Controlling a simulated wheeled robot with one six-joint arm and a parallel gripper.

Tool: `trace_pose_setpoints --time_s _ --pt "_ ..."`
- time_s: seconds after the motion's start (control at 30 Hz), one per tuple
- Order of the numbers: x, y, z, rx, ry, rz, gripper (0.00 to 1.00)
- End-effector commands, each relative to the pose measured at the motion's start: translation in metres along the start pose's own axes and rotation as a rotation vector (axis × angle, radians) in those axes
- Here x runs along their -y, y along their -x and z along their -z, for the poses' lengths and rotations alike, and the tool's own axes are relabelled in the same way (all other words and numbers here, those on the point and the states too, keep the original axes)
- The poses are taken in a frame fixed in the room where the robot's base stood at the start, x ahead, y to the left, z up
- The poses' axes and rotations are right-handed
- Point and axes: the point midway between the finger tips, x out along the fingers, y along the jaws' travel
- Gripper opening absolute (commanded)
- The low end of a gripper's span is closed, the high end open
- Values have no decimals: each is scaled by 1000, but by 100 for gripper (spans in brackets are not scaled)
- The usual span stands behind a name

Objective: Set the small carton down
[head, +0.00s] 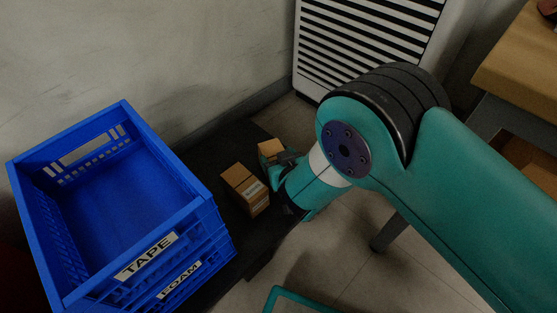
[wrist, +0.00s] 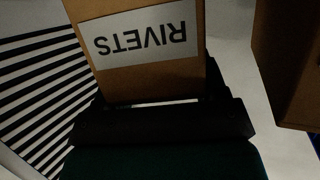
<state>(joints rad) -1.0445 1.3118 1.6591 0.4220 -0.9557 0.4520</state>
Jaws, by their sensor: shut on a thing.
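My gripper (head: 280,160) is shut on a small brown carton (head: 270,148), over or near the far end of a low black surface. In the wrist view the held carton (wrist: 150,75) fills the top middle; its white label reads RIVETS and appears upside down. The black jaws (wrist: 165,118) cross its lower edge. I cannot tell whether its underside touches anything. A second brown carton (head: 240,181) with a white label stands on the black surface (head: 205,155), close to my gripper. It also shows at the right in the wrist view (wrist: 288,60), apart from the held carton.
Blue crates (head: 190,215) stand stacked at the left, labelled TAPE and FOAM; the top one looks empty. A white slatted unit (head: 365,40) stands against the wall behind. A wooden table (head: 525,65) is at the right. Some black surface is bare behind the second carton.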

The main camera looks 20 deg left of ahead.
Motion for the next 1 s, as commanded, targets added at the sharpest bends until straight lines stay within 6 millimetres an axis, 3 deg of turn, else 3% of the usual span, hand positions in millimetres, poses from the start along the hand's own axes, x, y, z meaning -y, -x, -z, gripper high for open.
trace_pose_setpoints --time_s 0.17,0.2,0.3,0.67,0.77,1.0 --pt "0 -1 -2 -1 0 0 34" --pt "0 -1 -4 1 0 0 68" --pt "0 -1 -3 1 0 0 91" --pt "0 2 3 1 0 0 91" --pt "0 16 3 4 2 0 91" --pt "1 68 2 7 6 4 91"
